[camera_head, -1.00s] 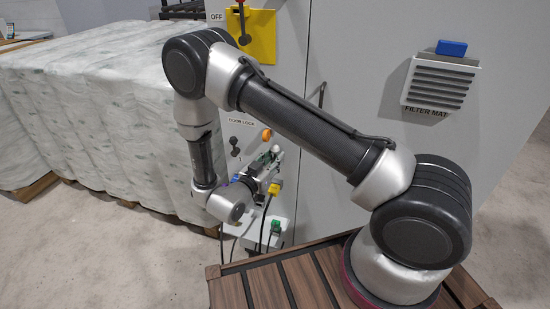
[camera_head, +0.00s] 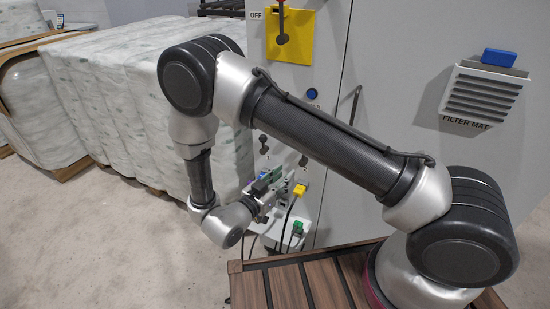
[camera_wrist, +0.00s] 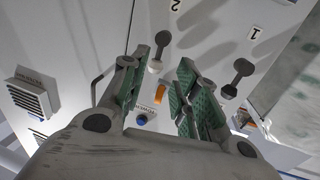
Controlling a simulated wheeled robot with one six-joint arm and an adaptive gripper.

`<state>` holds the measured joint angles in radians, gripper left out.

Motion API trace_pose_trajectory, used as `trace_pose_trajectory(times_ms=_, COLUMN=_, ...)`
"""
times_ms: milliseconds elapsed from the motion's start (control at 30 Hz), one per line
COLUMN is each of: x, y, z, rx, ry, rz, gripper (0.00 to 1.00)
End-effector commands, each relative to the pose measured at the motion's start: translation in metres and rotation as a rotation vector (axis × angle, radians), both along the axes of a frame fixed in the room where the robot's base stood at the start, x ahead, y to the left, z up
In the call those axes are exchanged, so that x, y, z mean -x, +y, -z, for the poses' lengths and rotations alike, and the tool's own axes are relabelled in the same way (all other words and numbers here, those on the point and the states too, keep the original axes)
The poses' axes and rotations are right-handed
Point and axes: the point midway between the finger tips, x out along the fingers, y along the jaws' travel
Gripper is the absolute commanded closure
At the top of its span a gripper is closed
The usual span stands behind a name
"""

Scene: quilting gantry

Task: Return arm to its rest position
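My gripper (camera_head: 284,184) is at the end of my bent arm, in front of the grey cabinet (camera_head: 400,60). It also shows in the wrist view (camera_wrist: 157,68), where its two green-padded fingers stand apart with nothing held between them. Through the gap I see an orange part (camera_wrist: 160,93) and a blue button (camera_wrist: 142,120) on the panel behind. A dark-knobbed lever (camera_wrist: 161,45) shows just beyond the fingertips, and another (camera_wrist: 238,75) is right of the right finger. I cannot tell how far the fingers are from the panel.
A yellow plate (camera_head: 302,48) with a lever marked OFF and a vent labelled FILTER MAT (camera_head: 483,95) are on the cabinet. Wrapped white bales (camera_head: 110,85) stand at left. Cables hang near a yellow plug (camera_head: 299,191) below my gripper. Bare floor (camera_head: 90,240) lies at front left.

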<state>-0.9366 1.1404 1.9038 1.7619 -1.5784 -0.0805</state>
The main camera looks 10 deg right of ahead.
Motion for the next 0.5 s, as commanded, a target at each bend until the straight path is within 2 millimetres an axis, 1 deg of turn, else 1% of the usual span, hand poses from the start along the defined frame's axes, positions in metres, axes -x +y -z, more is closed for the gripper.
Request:
trace_pose_trajectory(times_ms=100, x=0.000, y=0.000, z=0.002, rx=-0.007, ry=0.004, rz=-0.001, gripper=0.70)
trace_pose_trajectory(times_ms=167, x=-0.001, y=0.001, z=0.010, rx=-0.034, ry=0.026, rz=-0.005, gripper=0.70)
trace_pose_trajectory(times_ms=267, x=-0.010, y=0.011, z=0.042, rx=-0.136, ry=0.117, rz=-0.062, gripper=0.70)
trace_pose_trajectory(times_ms=367, x=-0.017, y=0.029, z=0.091, rx=-0.265, ry=0.296, rz=-0.190, gripper=0.70)
trace_pose_trajectory(times_ms=400, x=-0.015, y=0.039, z=0.112, rx=-0.314, ry=0.388, rz=-0.251, gripper=0.70)
trace_pose_trajectory(times_ms=433, x=-0.014, y=0.049, z=0.123, rx=-0.356, ry=0.457, rz=-0.301, gripper=0.70)
trace_pose_trajectory(times_ms=467, x=-0.012, y=0.060, z=0.131, rx=-0.396, ry=0.524, rz=-0.350, gripper=0.70)
trace_pose_trajectory(times_ms=500, x=-0.008, y=0.077, z=0.137, rx=-0.451, ry=0.613, rz=-0.415, gripper=0.70)
